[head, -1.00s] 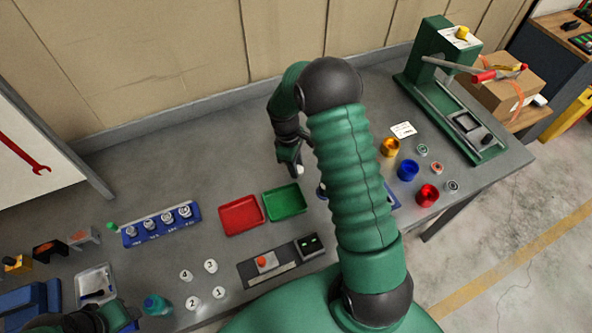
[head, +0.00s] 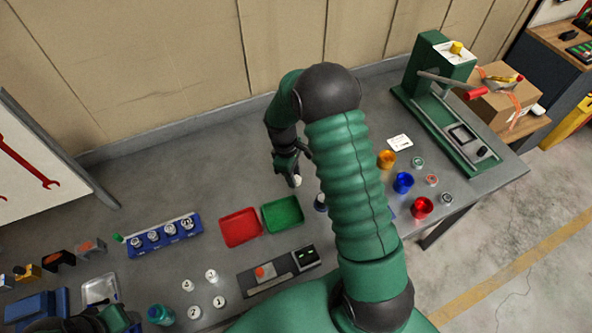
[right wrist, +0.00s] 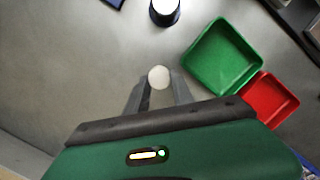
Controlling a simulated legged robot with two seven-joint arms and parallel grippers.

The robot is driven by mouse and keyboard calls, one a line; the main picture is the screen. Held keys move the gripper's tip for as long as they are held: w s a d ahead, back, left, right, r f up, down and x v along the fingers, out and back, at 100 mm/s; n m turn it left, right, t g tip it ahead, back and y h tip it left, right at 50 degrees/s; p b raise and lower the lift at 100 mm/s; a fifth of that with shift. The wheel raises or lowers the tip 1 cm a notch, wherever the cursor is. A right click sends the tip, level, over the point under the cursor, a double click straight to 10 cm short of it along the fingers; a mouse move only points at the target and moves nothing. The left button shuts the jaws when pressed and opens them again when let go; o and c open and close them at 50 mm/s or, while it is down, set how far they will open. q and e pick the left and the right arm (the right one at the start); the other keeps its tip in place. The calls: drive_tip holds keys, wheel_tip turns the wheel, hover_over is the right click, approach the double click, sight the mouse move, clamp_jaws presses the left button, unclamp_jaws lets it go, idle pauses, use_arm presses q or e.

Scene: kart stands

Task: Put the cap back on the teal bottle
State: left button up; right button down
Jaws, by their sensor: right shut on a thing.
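The teal bottle (head: 160,314) stands near the bottom left of the head view, next to my left gripper (head: 112,322). Whether its mouth is open is too small to tell. My right gripper (head: 290,172) is above the table behind the green tray, shut on a small white round thing (head: 297,180). The same white thing (right wrist: 158,77) shows between the fingertips of my right gripper (right wrist: 158,88) in the right wrist view. I cannot tell if it is the cap. My left gripper is mostly cut off, its fingers unclear.
A green tray (head: 283,214) and a red tray (head: 240,227) lie in front of my right gripper. A dark cup (head: 320,203) stands right of the green tray. Numbered white discs (head: 211,276), a blue rack (head: 163,236) and a button box (head: 278,270) are nearby.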

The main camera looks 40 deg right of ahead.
drive_tip(key=s+a, duration=0.1)
drive_tip(key=a, duration=0.3)
drive_tip(key=s+a+r+p, duration=0.1)
drive_tip(key=s+a, duration=0.1)
drive_tip(key=a, duration=0.2)
drive_tip(key=s+a+p, duration=0.1)
drive_tip(key=s+a, duration=0.1)
drive_tip(key=a, duration=0.3)
drive_tip(key=shift+s+r, duration=0.1)
drive_tip(key=shift+r, duration=0.05)
drive_tip(key=shift+s+a, duration=0.1)
drive_tip(key=shift+a, duration=0.1)
drive_tip(key=shift+d, duration=0.1)
drive_tip(key=shift+d, duration=0.1)
